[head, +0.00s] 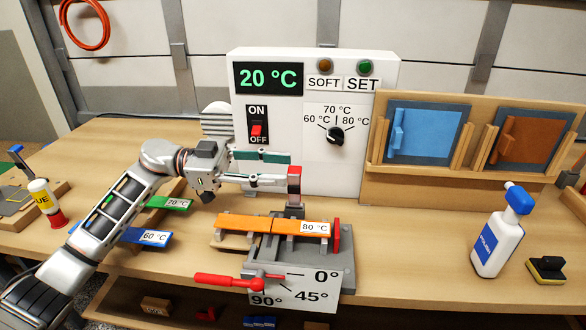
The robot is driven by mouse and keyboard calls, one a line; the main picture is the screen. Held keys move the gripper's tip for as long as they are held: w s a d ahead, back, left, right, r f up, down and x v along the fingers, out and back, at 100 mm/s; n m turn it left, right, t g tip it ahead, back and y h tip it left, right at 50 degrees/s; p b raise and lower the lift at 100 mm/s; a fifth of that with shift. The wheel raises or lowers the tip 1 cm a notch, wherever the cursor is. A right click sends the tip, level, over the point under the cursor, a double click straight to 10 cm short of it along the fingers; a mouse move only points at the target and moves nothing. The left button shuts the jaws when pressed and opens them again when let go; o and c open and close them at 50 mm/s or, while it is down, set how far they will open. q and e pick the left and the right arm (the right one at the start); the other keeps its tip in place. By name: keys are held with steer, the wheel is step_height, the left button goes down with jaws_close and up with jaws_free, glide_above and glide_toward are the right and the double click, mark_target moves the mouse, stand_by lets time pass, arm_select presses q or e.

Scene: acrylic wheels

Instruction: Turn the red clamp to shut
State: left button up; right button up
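The bending fixture (345,262) stands at the table's front middle, with an orange strip (262,224) lying across it, tagged 80 °C. A red upright piece (336,238) stands at the strip's right end. My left gripper (286,169) reaches in from the left, its fingers apart, with the tips close to the red handle's left side. Whether they touch it I cannot tell. My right gripper is not seen.
A red lever (225,281) points left beside an angle dial (300,287). The white control box (380,75) stands behind and reads 20 °C. Green (168,203) and blue (145,236) strips lie left, under my arm. A spray bottle (497,240) stands right, with bare table between.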

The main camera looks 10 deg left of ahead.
mark_target(293, 169)
arm_select(q)
steer(key=d, duration=0.3)
steer(key=shift+d, duration=0.4)
steer(key=shift+f, duration=0.1)
